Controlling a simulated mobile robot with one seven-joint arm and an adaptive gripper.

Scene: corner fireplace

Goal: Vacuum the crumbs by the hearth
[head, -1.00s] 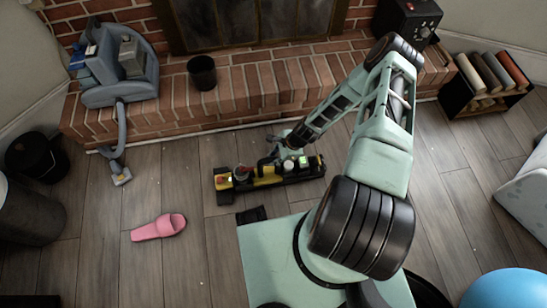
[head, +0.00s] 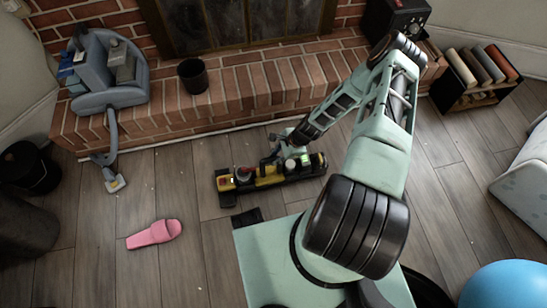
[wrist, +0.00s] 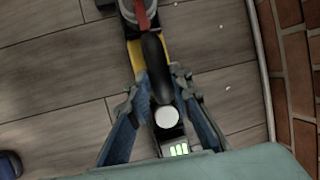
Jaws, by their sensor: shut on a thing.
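A yellow and black handheld vacuum (head: 268,177) with a red part lies low over the floorboards in front of the brick hearth. My gripper (head: 284,152) reaches down to it from behind and is shut on its black handle. In the wrist view the two fingers of my gripper (wrist: 162,90) flank the vacuum's black handle (wrist: 154,62), with a round white button and a lit green indicator near my palm. Small pale crumbs (wrist: 227,88) dot the floor to the right of the vacuum, near the hearth edge. Whether the vacuum touches the floor is unclear.
The brick hearth (head: 240,88) runs along the back, with a dark cup (head: 193,76) and a grey canister cleaner (head: 110,80) on it; its hose hangs to the floor. A pink slipper (head: 153,235) lies at left.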

